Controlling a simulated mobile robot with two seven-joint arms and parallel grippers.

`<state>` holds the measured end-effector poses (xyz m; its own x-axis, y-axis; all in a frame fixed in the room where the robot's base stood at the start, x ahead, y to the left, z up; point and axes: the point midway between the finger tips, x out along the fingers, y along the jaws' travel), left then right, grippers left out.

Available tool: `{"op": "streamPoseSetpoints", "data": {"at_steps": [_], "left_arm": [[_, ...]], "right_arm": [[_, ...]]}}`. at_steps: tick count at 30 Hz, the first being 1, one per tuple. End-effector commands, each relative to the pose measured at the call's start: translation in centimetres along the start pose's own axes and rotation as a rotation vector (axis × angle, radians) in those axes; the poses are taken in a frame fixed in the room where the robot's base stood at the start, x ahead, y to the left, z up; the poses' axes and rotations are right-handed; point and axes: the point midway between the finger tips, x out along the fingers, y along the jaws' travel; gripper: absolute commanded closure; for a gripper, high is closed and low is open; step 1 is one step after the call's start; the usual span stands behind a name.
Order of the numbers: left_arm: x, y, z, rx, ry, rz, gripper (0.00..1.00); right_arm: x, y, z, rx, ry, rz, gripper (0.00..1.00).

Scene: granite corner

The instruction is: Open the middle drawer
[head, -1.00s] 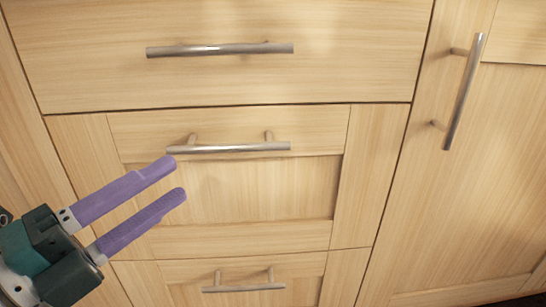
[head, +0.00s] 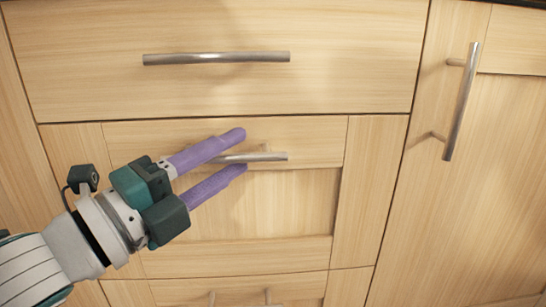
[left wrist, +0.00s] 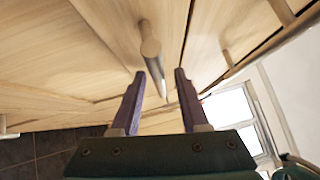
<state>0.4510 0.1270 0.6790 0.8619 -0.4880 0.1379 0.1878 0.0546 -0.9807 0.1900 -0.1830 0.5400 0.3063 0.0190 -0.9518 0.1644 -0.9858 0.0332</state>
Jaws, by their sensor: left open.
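The middle drawer (head: 280,200) is a light wood panel front, shut flush with the cabinet. Its metal bar handle (head: 262,157) runs level near its top edge. My left gripper (head: 240,151) is open, with its two purple fingers in front of this handle, one above and one below it in the head view. The fingers hide the handle's left part. In the left wrist view the handle (left wrist: 153,55) points in between the open fingertips (left wrist: 159,73). I cannot tell whether a finger touches it. My right gripper is not in view.
The top drawer (head: 220,90) with its own bar handle (head: 216,57) is above, shut. A lower drawer (head: 240,288) is below, partly cut off. A cabinet door (head: 500,170) with an upright handle (head: 460,105) is at the right.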

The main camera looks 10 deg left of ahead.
Motion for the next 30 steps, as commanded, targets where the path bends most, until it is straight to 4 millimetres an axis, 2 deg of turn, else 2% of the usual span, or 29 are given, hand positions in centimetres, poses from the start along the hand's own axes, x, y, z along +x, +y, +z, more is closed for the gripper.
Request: {"op": "streamPoseSetpoints", "data": {"at_steps": [2, 13, 30], "left_arm": [[-0.01, -0.01, 0.0, 0.0, 0.0, 0.0, 0.59], [-0.04, -0.01, 0.0, 0.0, 0.0, -0.001, 1.0], [-0.04, -0.02, 0.01, 0.0, 0.0, -0.001, 1.0]], "right_arm": [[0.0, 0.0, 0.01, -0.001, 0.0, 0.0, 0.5], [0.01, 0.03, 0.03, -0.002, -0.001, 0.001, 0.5], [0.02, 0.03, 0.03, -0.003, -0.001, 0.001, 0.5]]}}
